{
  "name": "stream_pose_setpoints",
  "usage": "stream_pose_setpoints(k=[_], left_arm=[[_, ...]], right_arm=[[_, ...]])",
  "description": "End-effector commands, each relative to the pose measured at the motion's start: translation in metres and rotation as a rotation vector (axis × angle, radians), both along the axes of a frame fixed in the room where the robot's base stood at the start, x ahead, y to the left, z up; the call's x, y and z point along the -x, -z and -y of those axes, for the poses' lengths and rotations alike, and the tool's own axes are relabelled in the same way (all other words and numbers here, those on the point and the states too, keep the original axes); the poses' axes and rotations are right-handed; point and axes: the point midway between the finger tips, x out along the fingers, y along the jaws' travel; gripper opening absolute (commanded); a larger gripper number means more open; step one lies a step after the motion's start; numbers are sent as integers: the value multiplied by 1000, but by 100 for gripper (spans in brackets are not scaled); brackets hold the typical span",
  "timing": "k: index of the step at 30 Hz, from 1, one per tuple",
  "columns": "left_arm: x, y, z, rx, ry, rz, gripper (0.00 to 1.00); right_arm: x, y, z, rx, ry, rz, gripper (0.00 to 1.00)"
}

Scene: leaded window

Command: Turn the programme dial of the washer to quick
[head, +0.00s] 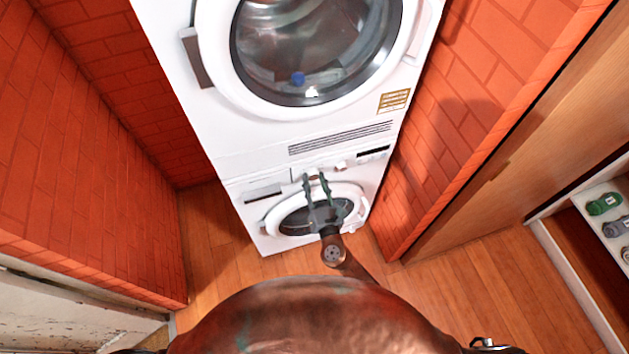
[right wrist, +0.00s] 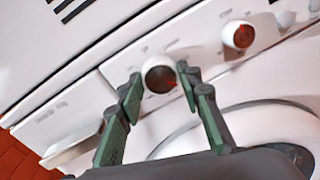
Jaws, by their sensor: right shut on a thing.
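The washer (head: 253,212) is the lower white machine of a stack, with a round door at its front. Its control panel (right wrist: 120,65) carries a round dial (right wrist: 160,75) with a dark face and a pale rim. My right gripper (head: 315,177) reaches down to this panel. In the right wrist view its green-grey fingers (right wrist: 158,82) stand on either side of the dial and are shut on it. The dial's setting and the panel print are too small to read. My left gripper is not in view.
A second knob (right wrist: 238,35), white with a reddish face, sits right of the held dial. A white machine with a large round door (head: 318,45) stands above the washer. Brick walls (head: 80,170) flank the stack. Shelves (head: 590,225) stand at the right; wooden floor (head: 460,290) is clear.

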Motion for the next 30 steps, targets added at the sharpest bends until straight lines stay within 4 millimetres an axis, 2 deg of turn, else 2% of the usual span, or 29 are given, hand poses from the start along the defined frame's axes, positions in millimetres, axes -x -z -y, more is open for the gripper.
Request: stream_pose_setpoints(k=[8, 30], left_arm=[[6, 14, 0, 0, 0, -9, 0], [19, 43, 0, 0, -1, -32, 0]], right_arm=[[0, 2, 0, -192, -1, -63, 8], [0, 1, 1, -865, 1, -281, 8]])
